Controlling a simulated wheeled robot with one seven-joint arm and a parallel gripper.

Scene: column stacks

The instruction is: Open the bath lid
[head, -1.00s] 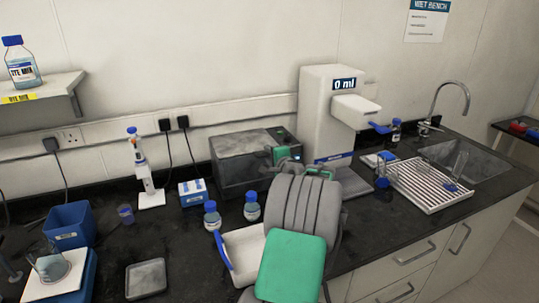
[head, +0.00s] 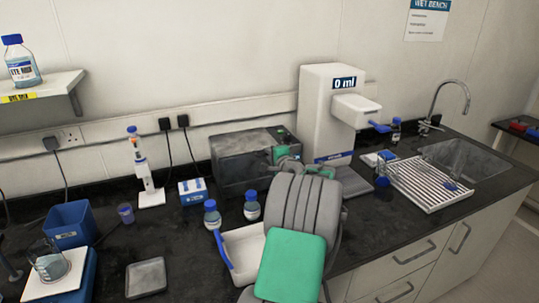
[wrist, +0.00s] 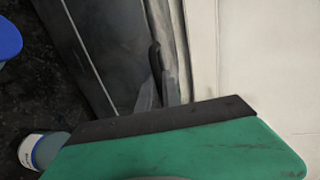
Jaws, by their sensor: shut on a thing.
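The bath is a dark grey box (head: 235,172) against the back wall in the head view. Its flat lid (head: 235,142) looks down on the box; any slight tilt is too small to tell. In the wrist view the dark bath (wrist: 95,50) fills the upper left, with a thin light line along it. A black handle (wrist: 155,56) stands at the bath's edge. My gripper (wrist: 160,88) is shut on this handle, its grey fingertips just showing past my green housing. In the head view my arm covers the bath's right front corner and hides the grip.
Two blue-capped bottles (head: 212,216) (head: 251,207) stand in front of the bath. A white dispenser (head: 322,115) stands close on its right. A blue-and-white box (head: 192,192) and a pipette stand (head: 148,185) are on the left. The wall above the bath is bare.

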